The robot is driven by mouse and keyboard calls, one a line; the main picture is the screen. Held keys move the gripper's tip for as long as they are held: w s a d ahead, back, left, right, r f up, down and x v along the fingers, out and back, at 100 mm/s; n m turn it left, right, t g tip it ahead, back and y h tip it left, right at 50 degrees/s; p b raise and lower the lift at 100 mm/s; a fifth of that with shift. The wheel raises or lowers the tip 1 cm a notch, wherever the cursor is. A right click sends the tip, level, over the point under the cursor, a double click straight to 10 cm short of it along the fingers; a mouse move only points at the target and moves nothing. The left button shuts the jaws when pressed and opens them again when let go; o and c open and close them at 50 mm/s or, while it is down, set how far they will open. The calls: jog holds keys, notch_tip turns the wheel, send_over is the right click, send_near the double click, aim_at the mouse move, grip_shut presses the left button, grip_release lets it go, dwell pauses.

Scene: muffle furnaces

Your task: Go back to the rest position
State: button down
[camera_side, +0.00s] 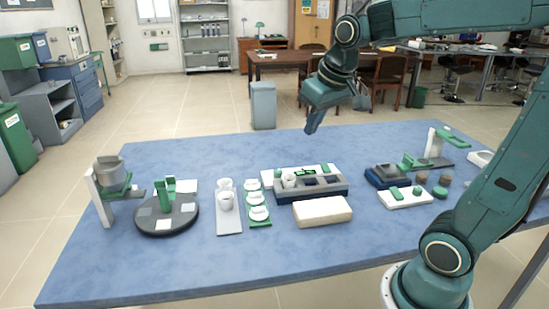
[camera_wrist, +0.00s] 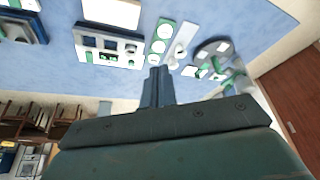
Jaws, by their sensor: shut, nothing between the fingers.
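My gripper (camera_side: 312,122) is in the air above the far edge of the blue table (camera_side: 300,236) in the side view. Its fingers are together and empty, pointing down. In the wrist view my gripper (camera_wrist: 158,72) shows with its fingers closed, and no object sits between them. It is apart from everything on the table.
A grey block rack (camera_side: 325,192) and a white box (camera_side: 322,211) stand mid-table. A round dark platform (camera_side: 165,220) and a grey cup stand (camera_side: 108,175) are at the left. The front of the table is clear.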

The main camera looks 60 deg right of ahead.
jog(key=s+a+f+n, duration=0.1)
jog(key=s+a, duration=0.3)
jog(key=s, duration=0.2)
jog(key=s+a+f+n+t+y, duration=0.1)
jog(key=s+a+f, duration=0.1)
jog(key=s+a, duration=0.2)
jog(key=s, duration=0.3)
jog(key=shift+n, duration=0.4)
